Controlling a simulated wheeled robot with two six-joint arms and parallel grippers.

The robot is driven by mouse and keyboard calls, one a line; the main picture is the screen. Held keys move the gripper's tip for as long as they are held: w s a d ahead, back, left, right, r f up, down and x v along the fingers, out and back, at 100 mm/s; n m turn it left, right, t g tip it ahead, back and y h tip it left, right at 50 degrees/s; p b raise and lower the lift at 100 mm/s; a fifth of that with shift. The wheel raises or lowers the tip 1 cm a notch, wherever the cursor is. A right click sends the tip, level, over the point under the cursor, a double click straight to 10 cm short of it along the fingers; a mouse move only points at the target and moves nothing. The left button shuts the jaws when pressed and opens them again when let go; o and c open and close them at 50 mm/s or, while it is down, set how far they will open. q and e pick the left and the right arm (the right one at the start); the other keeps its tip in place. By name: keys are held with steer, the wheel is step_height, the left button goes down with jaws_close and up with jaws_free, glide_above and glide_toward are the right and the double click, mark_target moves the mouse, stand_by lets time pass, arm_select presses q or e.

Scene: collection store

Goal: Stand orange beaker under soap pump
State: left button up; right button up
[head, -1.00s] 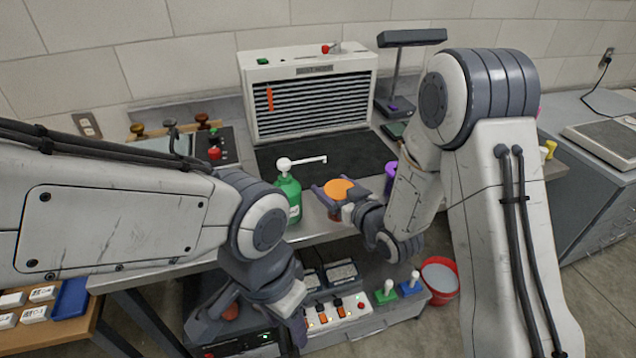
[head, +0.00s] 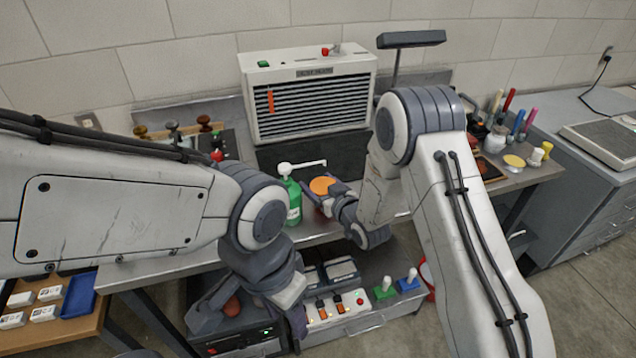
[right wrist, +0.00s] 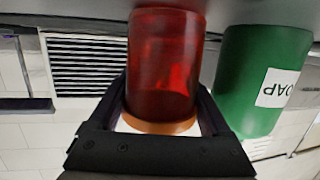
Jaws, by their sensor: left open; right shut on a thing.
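The orange beaker (head: 322,186) is upright at the right of the green soap bottle (head: 294,203). The bottle has a white pump (head: 286,168) whose spout points right. In the head view the beaker's top shows just below the spout tip. My right gripper (head: 325,195) is shut around the beaker's sides. In the right wrist view, which is upside down, the beaker (right wrist: 163,65) fills the jaws beside the soap bottle (right wrist: 250,75). I cannot tell whether its base touches the bench. My left gripper (head: 250,318) is open, low in front of the bench.
Jars and coloured tools (head: 510,130) crowd the right end. A control box (head: 335,305) and green and blue switches (head: 398,285) sit below the bench edge.

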steer(key=shift+f, duration=0.15)
steer(key=o, duration=1.4)
